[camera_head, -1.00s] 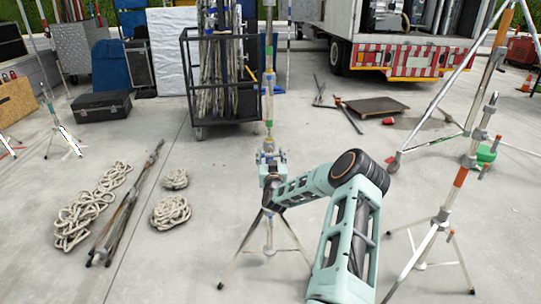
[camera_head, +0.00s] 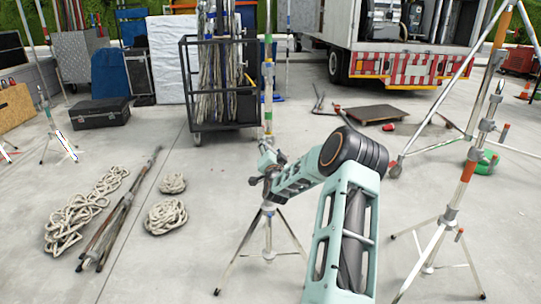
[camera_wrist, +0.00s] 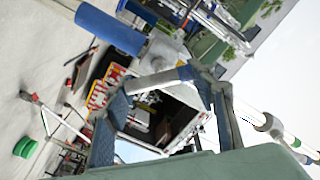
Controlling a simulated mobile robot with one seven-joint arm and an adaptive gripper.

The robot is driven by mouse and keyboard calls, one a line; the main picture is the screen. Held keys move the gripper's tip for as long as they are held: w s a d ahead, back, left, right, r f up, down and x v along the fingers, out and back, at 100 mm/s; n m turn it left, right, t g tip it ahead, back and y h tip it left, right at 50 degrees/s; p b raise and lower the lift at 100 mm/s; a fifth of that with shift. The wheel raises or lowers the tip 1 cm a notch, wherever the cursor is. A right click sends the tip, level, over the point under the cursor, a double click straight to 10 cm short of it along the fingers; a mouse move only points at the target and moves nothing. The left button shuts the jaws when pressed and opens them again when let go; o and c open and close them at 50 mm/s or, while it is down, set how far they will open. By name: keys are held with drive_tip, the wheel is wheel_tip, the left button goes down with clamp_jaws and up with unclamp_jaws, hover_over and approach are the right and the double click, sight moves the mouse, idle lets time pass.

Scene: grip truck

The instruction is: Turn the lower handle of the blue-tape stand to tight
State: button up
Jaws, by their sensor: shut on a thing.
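The blue-tape stand (camera_head: 268,222) is upright in the middle of the head view, its tripod legs spread on the concrete. A wide band of blue tape (camera_wrist: 110,29) shows on its pole at upper left in the wrist view. My gripper (camera_head: 264,172) is at the stand's collar, low on the pole. In the wrist view my gripper (camera_wrist: 163,88) is shut on the lower handle (camera_wrist: 160,80), a grey metal bar lying between the fingertips. The head view hides most of the handle behind my gripper. How tight it is cannot be seen.
Another tripod stand (camera_head: 452,205) with an orange band is close on the right. Rope coils (camera_head: 165,216) and a bundle of folded poles (camera_head: 120,212) lie on the left. A black cart (camera_head: 220,90) stands behind; a truck (camera_head: 420,65) is at back right.

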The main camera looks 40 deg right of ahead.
drive_tip(key=m+b, duration=0.2)
drive_tip(key=m, duration=0.1)
drive_tip(key=m+b, duration=0.1)
drive_tip(key=shift+d+f+m, duration=0.1)
drive_tip(key=shift+f+m, duration=0.15)
drive_tip(key=shift+m, duration=0.05)
drive_tip(key=shift+m+b, duration=1.15)
drive_tip(key=shift+m, duration=0.25)
drive_tip(key=o, duration=1.2)
drive_tip(key=shift+r, duration=0.1)
drive_tip(key=shift+s, duration=0.15)
drive_tip(key=v, duration=1.2)
